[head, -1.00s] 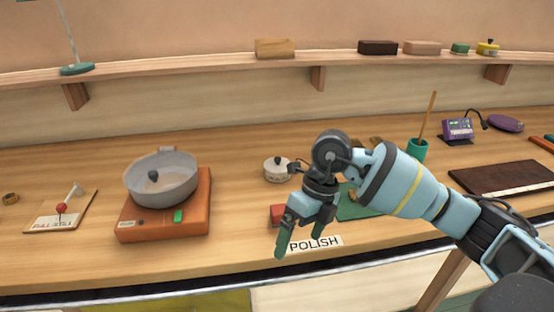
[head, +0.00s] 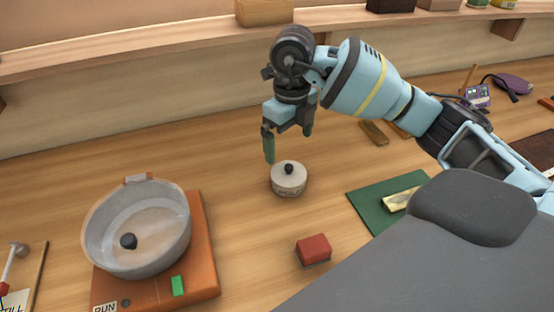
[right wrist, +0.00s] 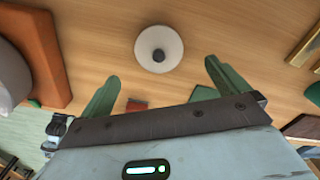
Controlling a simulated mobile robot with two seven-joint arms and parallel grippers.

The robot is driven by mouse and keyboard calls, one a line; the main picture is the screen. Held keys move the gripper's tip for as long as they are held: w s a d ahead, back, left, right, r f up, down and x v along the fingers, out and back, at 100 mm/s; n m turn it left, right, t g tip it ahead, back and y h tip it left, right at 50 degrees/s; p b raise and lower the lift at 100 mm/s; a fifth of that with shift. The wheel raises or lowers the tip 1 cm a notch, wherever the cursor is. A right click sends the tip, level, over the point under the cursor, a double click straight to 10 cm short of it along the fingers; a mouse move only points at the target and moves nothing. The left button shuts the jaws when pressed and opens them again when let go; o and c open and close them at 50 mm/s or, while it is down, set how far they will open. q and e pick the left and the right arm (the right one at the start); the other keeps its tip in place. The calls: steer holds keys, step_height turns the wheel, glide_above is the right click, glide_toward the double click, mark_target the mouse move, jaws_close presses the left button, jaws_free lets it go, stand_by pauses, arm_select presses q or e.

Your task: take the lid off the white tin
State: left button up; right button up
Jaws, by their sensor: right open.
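The white tin (head: 288,183) stands upright on the wooden bench, with its lid on and a black knob (head: 289,168) on top of the lid. My right gripper (head: 288,146) is open and empty, fingers pointing down, above and apparently a little behind the tin. In the right wrist view the tin's lid (right wrist: 159,48) lies ahead of the two spread green fingers (right wrist: 158,75), with nothing between them. My left gripper does not show.
A grey pot (head: 140,228) sits on an orange burner (head: 205,262) at the left. A red block (head: 313,249) lies in front of the tin. A green mat (head: 368,203) with a brass piece (head: 402,198) is at the right. A shelf (head: 130,55) runs along the back.

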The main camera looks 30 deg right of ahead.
mark_target(289, 166)
steer(key=shift+s, duration=0.25)
steer(key=shift+s+f, duration=0.1)
steer(key=shift+f, duration=3.75)
steer(key=c, duration=1)
